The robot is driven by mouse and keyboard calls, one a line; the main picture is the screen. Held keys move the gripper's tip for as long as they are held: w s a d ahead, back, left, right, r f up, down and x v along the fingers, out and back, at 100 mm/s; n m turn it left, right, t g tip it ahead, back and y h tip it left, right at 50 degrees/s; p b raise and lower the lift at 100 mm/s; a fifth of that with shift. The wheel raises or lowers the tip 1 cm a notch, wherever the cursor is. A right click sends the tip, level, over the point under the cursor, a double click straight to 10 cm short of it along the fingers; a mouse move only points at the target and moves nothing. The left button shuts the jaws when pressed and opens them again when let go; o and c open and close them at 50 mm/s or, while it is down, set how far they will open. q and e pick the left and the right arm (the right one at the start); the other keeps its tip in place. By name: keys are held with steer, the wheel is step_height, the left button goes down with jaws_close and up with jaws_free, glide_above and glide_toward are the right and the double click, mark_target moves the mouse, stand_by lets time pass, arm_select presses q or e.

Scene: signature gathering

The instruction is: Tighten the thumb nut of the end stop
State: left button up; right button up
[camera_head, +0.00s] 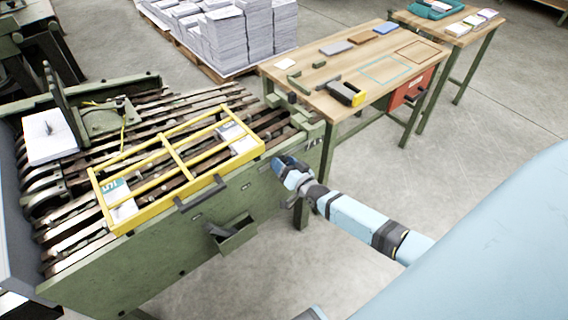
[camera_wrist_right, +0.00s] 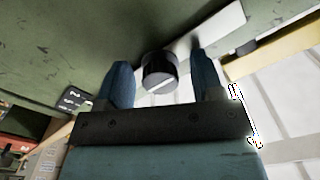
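The thumb nut (camera_wrist_right: 160,73) is a dark round knob with a pale line on its face, in the right wrist view. It sits against the green machine side, beside a pale metal strip (camera_wrist_right: 218,28). My right gripper (camera_wrist_right: 163,82) is open, with one blue finger on each side of the nut and a visible gap on both sides. In the head view my right gripper (camera_head: 284,168) is at the right end of the green machine panel (camera_head: 165,250), and the nut is hidden there. My left gripper is not in view.
A yellow guard frame (camera_head: 172,146) lies over the machine's slatted bed. A small green bin (camera_head: 238,236) juts from the panel left of my right gripper. A wooden workbench (camera_head: 330,88) with tools stands behind. The floor to the right is clear.

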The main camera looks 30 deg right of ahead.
steer(key=shift+s, duration=0.1)
arm_select(q)
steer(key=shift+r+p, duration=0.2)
steer(key=shift+p, duration=0.4)
arm_select(e)
steer(key=s+d, duration=0.1)
steer(key=s, duration=1.2)
steer(key=shift+s, duration=0.3)
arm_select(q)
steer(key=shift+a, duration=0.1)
